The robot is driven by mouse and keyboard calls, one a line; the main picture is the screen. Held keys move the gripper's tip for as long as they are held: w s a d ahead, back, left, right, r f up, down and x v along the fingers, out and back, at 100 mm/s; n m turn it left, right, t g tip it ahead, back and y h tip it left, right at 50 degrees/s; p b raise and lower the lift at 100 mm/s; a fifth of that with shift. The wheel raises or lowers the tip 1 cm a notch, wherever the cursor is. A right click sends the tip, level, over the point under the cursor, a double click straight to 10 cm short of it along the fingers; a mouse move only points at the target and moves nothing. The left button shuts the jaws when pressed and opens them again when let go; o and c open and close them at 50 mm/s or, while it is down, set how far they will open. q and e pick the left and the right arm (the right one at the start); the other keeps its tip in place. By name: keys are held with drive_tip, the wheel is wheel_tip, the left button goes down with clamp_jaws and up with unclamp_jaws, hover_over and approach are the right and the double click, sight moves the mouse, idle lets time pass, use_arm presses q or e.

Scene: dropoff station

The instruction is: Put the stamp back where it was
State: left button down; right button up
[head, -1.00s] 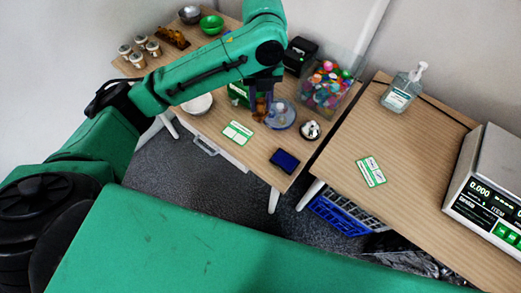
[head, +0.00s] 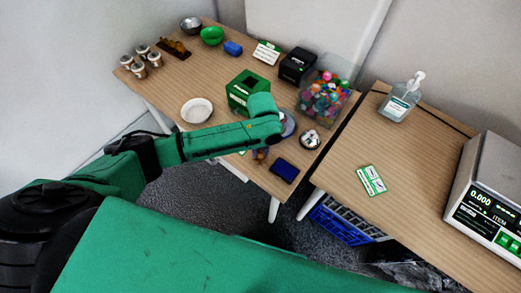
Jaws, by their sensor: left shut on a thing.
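My left gripper (head: 260,149) points down over the left table's front edge, partly hidden by my own arm. It is shut on a small brown thing, which looks like the stamp (head: 261,157); only a little of it shows. A dark blue ink pad (head: 285,171) lies just to the right of the gripper, apart from it. A round bluish dish (head: 289,125) shows partly behind my forearm. I cannot tell whether the stamp touches the table. My right gripper is not in view.
A silver bell (head: 310,139), a green box (head: 241,90), a white bowl (head: 196,111) and a clear bin of coloured balls (head: 325,99) stand nearby. The right table holds a sanitizer bottle (head: 400,100), a card (head: 371,180) and a scale (head: 490,200).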

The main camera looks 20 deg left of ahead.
use_arm(q)
drive_tip(key=shift+f, duration=0.1)
drive_tip(key=c, duration=0.6)
unclamp_jaws()
wheel_tip(320, 180, up, 12)
drive_tip(key=shift+d+r, duration=0.15)
drive_tip(key=shift+r, duration=0.05)
